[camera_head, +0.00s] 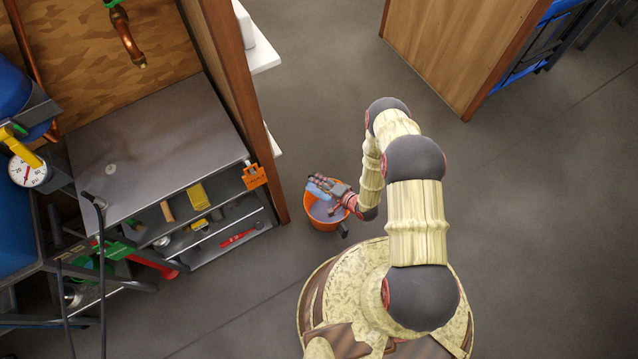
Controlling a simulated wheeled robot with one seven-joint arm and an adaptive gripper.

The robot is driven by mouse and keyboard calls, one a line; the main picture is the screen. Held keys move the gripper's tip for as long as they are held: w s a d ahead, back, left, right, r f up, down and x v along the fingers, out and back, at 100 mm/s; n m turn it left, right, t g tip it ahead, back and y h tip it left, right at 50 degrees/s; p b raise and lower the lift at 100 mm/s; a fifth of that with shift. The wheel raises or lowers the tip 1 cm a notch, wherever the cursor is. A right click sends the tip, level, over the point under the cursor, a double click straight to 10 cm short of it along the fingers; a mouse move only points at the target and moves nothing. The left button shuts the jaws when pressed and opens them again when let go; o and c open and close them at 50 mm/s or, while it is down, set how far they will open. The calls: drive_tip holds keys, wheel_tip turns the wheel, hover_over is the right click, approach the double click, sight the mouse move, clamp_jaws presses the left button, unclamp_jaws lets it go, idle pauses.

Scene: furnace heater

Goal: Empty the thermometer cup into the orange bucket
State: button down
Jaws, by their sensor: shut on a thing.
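The orange bucket (309,222) stands on the floor, right of the metal workbench, with a grey-blue inside showing. My gripper (328,187) is over the bucket's far rim, reaching in from the right. It is shut on a small bluish, see-through thing (316,191), which looks like the thermometer cup and lies tilted or sideways above the bucket opening. The fingers hide part of it, and I cannot tell whether anything is in it or coming out. A small dark thing (343,230) shows at the bucket's lower right; I cannot tell what it is.
The workbench (160,150) with open shelves of tools stands at the left, beside a wooden panel (240,100). An orange tag (254,176) hangs at the bench's corner. A wooden cabinet (460,45) stands at the upper right. The grey floor between them is clear.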

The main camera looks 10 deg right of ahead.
drive_tip(key=shift+s+d+t, duration=0.25)
drive_tip(key=shift+s+t, duration=0.05)
drive_tip(key=shift+t, duration=0.1)
drive_tip(key=shift+s+y, duration=0.1)
drive_tip(key=shift+y, duration=0.4)
drive_tip(key=shift+s+d+r+t+y, duration=0.35)
drive_tip(key=shift+s+t+y, duration=0.05)
drive_tip(key=shift+t, duration=0.3)
drive_tip(key=shift+s+d, duration=0.1)
drive_tip(key=shift+s+d+r+t+y, duration=0.25)
drive_tip(key=shift+s+t+y, duration=0.15)
drive_tip(key=shift+t, duration=0.2)
